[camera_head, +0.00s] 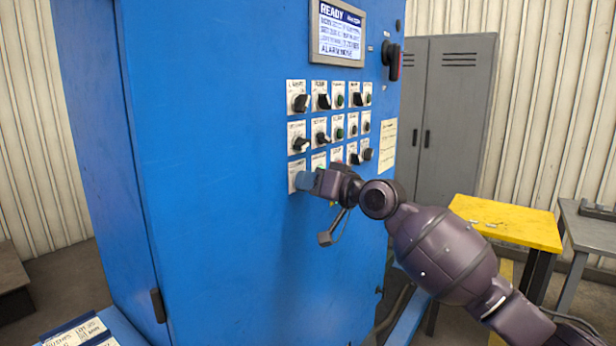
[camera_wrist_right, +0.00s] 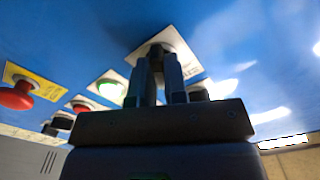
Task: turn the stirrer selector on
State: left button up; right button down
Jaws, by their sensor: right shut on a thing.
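The blue cabinet's panel carries rows of switches on white plates. My right gripper (camera_head: 305,181) is at the plate (camera_head: 297,168) in the bottom-left corner of the panel. In the right wrist view, the two fingers of the gripper (camera_wrist_right: 158,78) are closed around a dark selector knob (camera_wrist_right: 157,50) on a white plate (camera_wrist_right: 178,42). The fingers hide most of the knob, so I cannot tell its setting. The plate's label is too small to read, so the frames do not confirm it as the stirrer selector. My left gripper is not in view.
A green button (camera_wrist_right: 110,89) and a red mushroom button (camera_wrist_right: 18,97) sit near the held knob. Other dark knobs (camera_head: 300,103) stand above. A screen (camera_head: 340,35) reads READY. A yellow table (camera_head: 505,222) and grey locker (camera_head: 450,110) stand at right.

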jog(key=shift+m, duration=0.4)
jog(key=c, duration=1.2)
grip_release()
jog(key=shift+o, duration=0.2)
jog(key=shift+d, duration=0.15)
jog(key=v, duration=1)
jog(key=shift+s+d, duration=0.2)
jog(key=shift+s, duration=0.05)
jog(key=shift+r, duration=0.1)
